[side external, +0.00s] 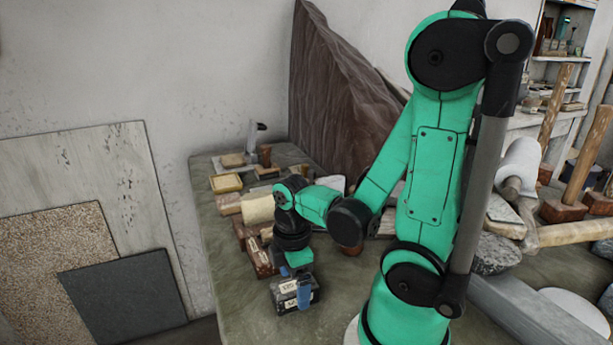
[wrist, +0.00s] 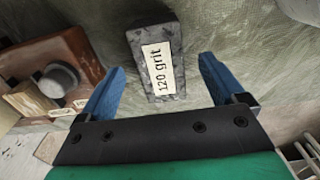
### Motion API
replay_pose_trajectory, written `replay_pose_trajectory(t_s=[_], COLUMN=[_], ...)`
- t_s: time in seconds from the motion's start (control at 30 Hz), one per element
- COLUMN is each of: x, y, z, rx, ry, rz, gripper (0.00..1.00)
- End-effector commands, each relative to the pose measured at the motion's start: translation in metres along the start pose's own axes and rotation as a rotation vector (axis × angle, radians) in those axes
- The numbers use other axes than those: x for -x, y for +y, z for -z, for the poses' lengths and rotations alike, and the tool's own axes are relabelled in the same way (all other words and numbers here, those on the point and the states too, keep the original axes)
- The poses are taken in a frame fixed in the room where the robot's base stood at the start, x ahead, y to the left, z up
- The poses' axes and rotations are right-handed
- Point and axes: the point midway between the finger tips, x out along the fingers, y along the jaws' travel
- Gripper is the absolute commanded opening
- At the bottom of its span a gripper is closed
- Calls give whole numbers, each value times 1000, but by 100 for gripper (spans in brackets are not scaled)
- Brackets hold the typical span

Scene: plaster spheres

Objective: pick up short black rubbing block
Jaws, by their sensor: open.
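The short black rubbing block, a dark speckled block with a white "120 grit" label, shows in the wrist view (wrist: 147,37) and in the side view (side external: 287,306). It lies on the work surface. My gripper (wrist: 162,65) is open, with one blue finger to either side of the block's near part in the wrist view. A gap shows on both sides and nothing is held. In the side view my gripper (side external: 295,291) is low at the block, with a blue finger in front of it. That finger hides part of the block, and I cannot tell the exact height between them.
A reddish-brown block with a grey knob (wrist: 60,80) is close left of my gripper in the wrist view. Several blocks, including a cream one (side external: 257,209), crowd the table behind. Bare green-grey table (side external: 238,318) lies to the left in the side view.

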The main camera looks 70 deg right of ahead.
Motion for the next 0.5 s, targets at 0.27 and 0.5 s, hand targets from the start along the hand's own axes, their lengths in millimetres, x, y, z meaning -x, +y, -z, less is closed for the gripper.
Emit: replay_pose_trajectory(t_s=[0.27, 0.5], x=[-11, -13], y=[-1, -1], z=[0, 0], rx=[0, 0], ry=[0, 0], rz=[0, 0], gripper=[89, 89])
